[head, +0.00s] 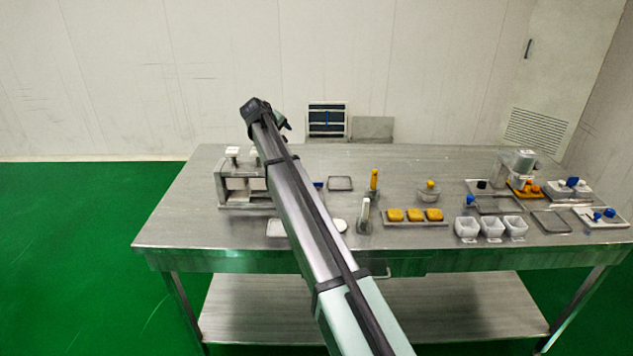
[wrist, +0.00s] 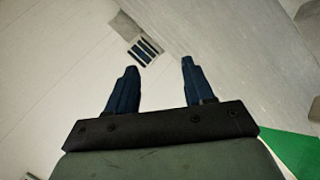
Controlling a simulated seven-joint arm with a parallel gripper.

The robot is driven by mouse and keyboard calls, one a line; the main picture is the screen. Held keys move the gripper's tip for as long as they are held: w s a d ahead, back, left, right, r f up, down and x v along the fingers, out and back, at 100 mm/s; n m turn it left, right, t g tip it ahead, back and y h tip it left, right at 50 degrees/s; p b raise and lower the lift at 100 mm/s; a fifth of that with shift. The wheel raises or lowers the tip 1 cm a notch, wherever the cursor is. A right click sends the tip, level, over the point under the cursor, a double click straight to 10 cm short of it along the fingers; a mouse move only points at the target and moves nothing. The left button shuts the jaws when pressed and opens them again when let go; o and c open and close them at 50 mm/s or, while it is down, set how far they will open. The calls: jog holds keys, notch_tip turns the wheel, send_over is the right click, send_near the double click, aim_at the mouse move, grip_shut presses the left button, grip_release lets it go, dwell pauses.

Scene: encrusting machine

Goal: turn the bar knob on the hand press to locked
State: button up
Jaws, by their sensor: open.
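A metal frame (head: 226,190) at the left end of the table, with white-topped parts above it, looks like the hand press. My arm covers its right side. I cannot make out the bar knob or its setting. My gripper shows in the wrist view (wrist: 159,66) with its two dark blue fingers apart and nothing between them. In the head view my arm reaches up past the press, and its end is above the press's right side. The fingertips are not clear there. The press is not recognisable in the wrist view.
The steel table (head: 175,225) also holds a tray with yellow blocks (head: 414,214), white cups (head: 491,228), a yellow-topped upright tool (head: 374,182) and a round lidded pot (head: 428,191). Several trays and blue-knobbed parts crowd the right end. The table's front left corner is clear.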

jog(key=s+d+f+n+g+y, duration=0.1)
jog(key=s+d+n+g+y, duration=0.15)
jog(key=d+n+g, duration=0.3)
jog(key=s+d+f+n+g+y, duration=0.1)
jog(key=s+d+f+n+g, duration=0.2)
jog(key=d, duration=0.4)
jog(key=shift+n+g, duration=0.25)
jog(key=shift+n, duration=0.1)
notch_tip(320, 180, down, 12)
jog(key=shift+w+f, duration=0.1)
jog(key=shift+f, duration=0.05)
jog(key=shift+c, duration=0.4)
grip_shut()
